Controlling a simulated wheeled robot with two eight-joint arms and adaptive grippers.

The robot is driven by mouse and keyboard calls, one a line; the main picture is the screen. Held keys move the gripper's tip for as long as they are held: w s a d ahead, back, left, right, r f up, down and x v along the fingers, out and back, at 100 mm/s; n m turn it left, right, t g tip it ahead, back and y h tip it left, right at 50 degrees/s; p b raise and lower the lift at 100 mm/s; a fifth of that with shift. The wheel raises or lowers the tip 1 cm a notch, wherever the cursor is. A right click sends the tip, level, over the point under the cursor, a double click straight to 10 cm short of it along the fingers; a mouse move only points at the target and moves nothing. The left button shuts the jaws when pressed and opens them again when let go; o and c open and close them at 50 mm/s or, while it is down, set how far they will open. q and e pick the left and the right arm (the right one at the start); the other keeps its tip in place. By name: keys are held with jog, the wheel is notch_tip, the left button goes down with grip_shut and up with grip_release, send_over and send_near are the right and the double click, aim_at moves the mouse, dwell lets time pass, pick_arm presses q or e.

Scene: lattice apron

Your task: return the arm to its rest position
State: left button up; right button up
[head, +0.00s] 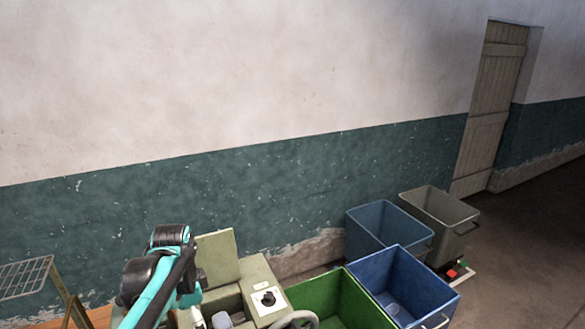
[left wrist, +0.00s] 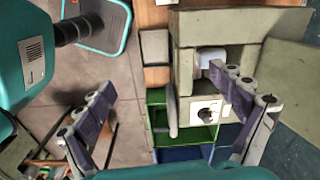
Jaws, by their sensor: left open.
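My left arm, teal and black, rises at the bottom of the head view, left of centre, in front of a grey-green cabinet (head: 262,284). In the left wrist view my left gripper (left wrist: 160,82) is open, its two purple-grey fingers wide apart with nothing between their tips. Its right finger overlaps the view of the cabinet (left wrist: 240,22), which has a raised lid, a pale object in an opening and a panel with a black knob (left wrist: 206,115). My right gripper is in neither view.
A green bin (head: 335,300) and a blue bin (head: 405,285) stand right of the cabinet. A dark blue bin (head: 385,230) and a grey bin (head: 440,215) stand behind. A wire rack (head: 25,278) is at far left. Open floor lies at right.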

pick_arm(q)
jog(key=s+d+f+n+t+b, duration=0.1)
jog(key=s+f+n+t+b, duration=0.1)
jog(key=f+b, duration=0.6)
jog(key=s+d+f+n+t+b, duration=0.2)
jog(key=s+f+n+b, duration=0.3)
jog(key=f+b, duration=0.3)
jog(key=s+d+f+n+t+b, duration=0.2)
jog(key=s+f+n+b, duration=0.1)
jog(key=f+b, duration=0.5)
notch_tip(320, 180, down, 4)
jog(key=shift+s+r+n+t, duration=0.25)
jog(key=shift+s+n+t, duration=0.15)
jog(key=shift+n, duration=0.2)
pick_arm(e)
notch_tip(320, 180, down, 25)
jog(key=w, duration=0.1)
pick_arm(q)
jog(key=shift+w, duration=0.1)
pick_arm(e)
jog(key=shift+w, duration=0.1)
